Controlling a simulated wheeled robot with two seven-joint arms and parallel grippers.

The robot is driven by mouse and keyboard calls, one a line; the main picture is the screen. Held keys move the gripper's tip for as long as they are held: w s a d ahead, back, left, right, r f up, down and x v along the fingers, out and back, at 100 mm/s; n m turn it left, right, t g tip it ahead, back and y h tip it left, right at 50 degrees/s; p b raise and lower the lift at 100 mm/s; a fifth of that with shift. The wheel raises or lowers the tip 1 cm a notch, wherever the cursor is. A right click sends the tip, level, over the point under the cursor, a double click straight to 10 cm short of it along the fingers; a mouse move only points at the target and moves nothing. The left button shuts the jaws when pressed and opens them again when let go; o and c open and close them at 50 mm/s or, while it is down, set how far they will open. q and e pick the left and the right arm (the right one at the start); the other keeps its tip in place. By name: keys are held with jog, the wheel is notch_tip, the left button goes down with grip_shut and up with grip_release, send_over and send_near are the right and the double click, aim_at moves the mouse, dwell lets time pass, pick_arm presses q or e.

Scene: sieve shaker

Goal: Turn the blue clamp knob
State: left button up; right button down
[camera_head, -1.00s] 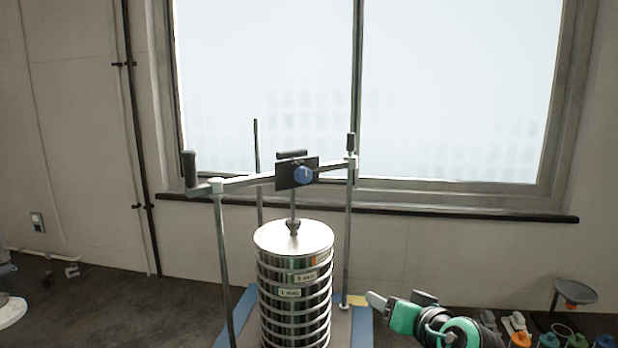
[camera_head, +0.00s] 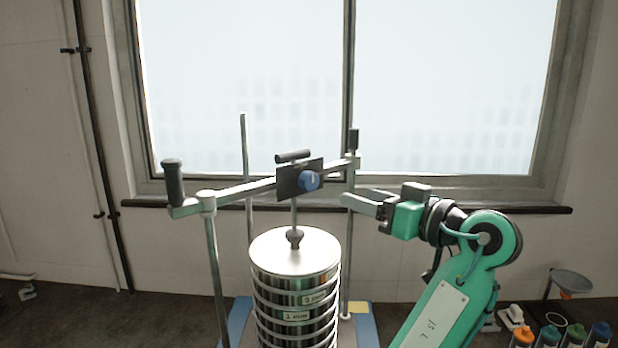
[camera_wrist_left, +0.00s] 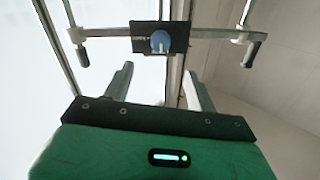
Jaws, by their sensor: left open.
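The blue clamp knob (camera_head: 308,181) sits on the front of a black plate (camera_head: 288,184) on the crossbar above the sieve stack. It also shows in the left wrist view (camera_wrist_left: 160,41), ahead of the fingers and between their lines. My left gripper (camera_head: 348,199) is open and empty, to the right of the knob and a little lower in the head view, apart from it. In the left wrist view its two fingers (camera_wrist_left: 157,76) are spread with nothing between them. My right gripper is not in view.
The sieve stack (camera_head: 295,252) stands under the crossbar (camera_head: 240,190), between upright rods. Black handles (camera_head: 173,182) stick up at the bar's ends. Several coloured bottles (camera_head: 548,337) and a funnel (camera_head: 572,281) are at the lower right. A window is behind.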

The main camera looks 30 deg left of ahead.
aim_at(313, 182)
pick_arm(q)
jog(key=a+p, duration=0.1)
jog(key=a, duration=0.2)
jog(key=w+a+p, duration=0.1)
jog(key=a+p, duration=0.1)
jog(key=a, duration=0.2)
jog(key=w+a+p, duration=0.1)
jog(key=a+p, duration=0.1)
jog(key=a, duration=0.2)
jog(key=shift+a+r, duration=0.1)
jog(key=shift+r, duration=0.05)
jog(key=shift+w+a, duration=0.15)
jog(key=shift+a, duration=0.25)
jog(key=c, duration=1)
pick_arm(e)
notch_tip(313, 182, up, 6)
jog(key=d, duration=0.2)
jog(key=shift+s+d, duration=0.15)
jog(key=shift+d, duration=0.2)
